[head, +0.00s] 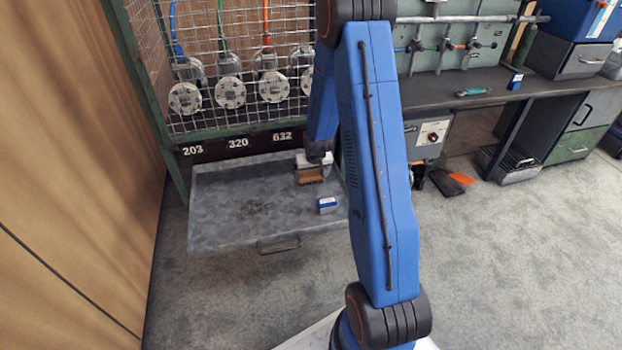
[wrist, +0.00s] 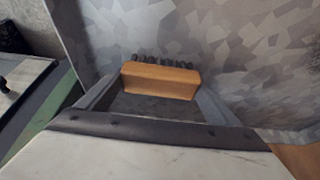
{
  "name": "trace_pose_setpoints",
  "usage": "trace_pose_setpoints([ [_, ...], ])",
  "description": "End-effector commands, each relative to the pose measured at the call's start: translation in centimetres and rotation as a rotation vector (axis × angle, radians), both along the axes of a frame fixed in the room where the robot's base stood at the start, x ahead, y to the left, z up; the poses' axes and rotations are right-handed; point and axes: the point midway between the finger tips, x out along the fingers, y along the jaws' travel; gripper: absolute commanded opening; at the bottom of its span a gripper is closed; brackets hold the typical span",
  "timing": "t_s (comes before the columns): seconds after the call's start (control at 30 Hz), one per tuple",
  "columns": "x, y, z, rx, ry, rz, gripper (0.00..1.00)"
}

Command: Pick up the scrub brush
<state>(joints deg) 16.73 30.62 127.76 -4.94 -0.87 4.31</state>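The scrub brush (head: 310,176) is a light wooden block at the back right of the grey metal tray (head: 215,215). In the wrist view the brush (wrist: 161,80) shows its wooden side, with a row of dark bristles along the far edge. My gripper (head: 313,165) is right above the brush, pointing down. In the wrist view the fingertips of my gripper (wrist: 161,88) are apart, one by each end of the block. I cannot tell whether they press on it, or whether the brush rests on the tray.
A small blue box (head: 327,205) lies on the tray in front of the brush. A wire cage (head: 220,115) with several flanged fittings stands behind. A workbench (head: 450,97) is at the right.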

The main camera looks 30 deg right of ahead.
Motion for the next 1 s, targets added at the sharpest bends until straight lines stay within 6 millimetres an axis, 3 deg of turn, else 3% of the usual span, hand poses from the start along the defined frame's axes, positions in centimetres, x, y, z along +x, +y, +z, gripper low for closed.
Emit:
trace_pose_setpoints([
  [0.37, 0.1, 0.0, 0.8, -0.002, -0.003, 0.001, 0.61],
  [0.8, 0.1, 0.0, 7.6, 0.000, -0.005, 0.002, 0.61],
  [1.0, 0.0, 0.0, 9.6, 0.002, -0.003, 0.002, 0.61],
])
